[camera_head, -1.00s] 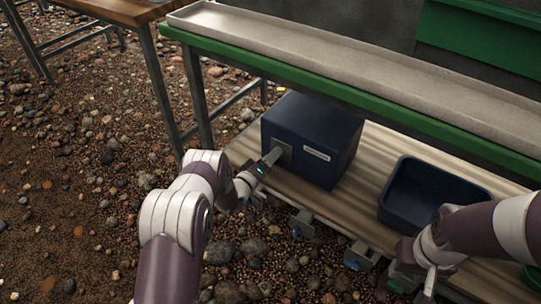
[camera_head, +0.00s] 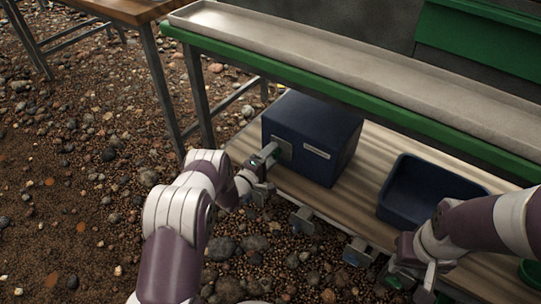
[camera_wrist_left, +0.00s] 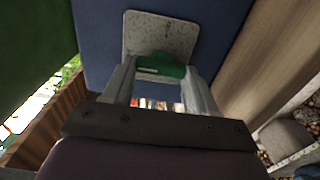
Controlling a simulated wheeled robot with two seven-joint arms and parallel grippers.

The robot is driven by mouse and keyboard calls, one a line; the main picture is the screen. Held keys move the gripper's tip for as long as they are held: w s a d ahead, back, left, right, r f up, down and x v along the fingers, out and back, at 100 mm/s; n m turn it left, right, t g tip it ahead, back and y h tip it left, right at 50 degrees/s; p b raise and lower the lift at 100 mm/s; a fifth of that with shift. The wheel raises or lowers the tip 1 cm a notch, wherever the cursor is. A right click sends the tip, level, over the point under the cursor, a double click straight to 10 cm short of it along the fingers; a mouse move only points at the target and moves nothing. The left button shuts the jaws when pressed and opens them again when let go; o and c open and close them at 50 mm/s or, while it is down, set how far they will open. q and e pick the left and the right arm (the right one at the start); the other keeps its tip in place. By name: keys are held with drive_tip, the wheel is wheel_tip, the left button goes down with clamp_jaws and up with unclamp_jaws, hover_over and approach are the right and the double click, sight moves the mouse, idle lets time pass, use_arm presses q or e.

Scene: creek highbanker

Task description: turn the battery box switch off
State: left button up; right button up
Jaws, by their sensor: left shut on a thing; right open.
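The dark blue battery box (camera_head: 318,130) stands on the wooden lower shelf under the green-edged bench. Its front has a pale label (camera_head: 316,152) and a grey switch plate (camera_head: 283,150) at the left. The plate also shows in the left wrist view (camera_wrist_left: 160,35), with a green switch lever (camera_wrist_left: 162,68) in front of its lower part. My left gripper (camera_head: 272,153) reaches the plate, and its two fingers are shut on the green lever. My right gripper (camera_head: 424,290) is low at the right, in front of the shelf, open and apart from the box.
An open dark blue bin (camera_head: 432,187) sits on the wooden shelf (camera_head: 352,205) right of the box. The green bench edge (camera_head: 345,95) hangs over the box. A metal leg (camera_head: 198,95) stands to the left. Stony ground lies in front.

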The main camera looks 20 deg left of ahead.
use_arm(q)
drive_tip(key=shift+s+f, duration=0.1)
idle(0.3)
drive_tip(key=o, duration=1.1)
drive_tip(key=shift+c, duration=0.2)
drive_tip(key=p+v, duration=0.6)
drive_tip(key=v, duration=0.6)
drive_tip(key=shift+s, duration=0.3)
drive_tip(key=shift+a, duration=0.1)
drive_tip(key=p+v, duration=0.2)
drive_tip(key=v, duration=1)
drive_tip(key=shift+p, duration=0.4)
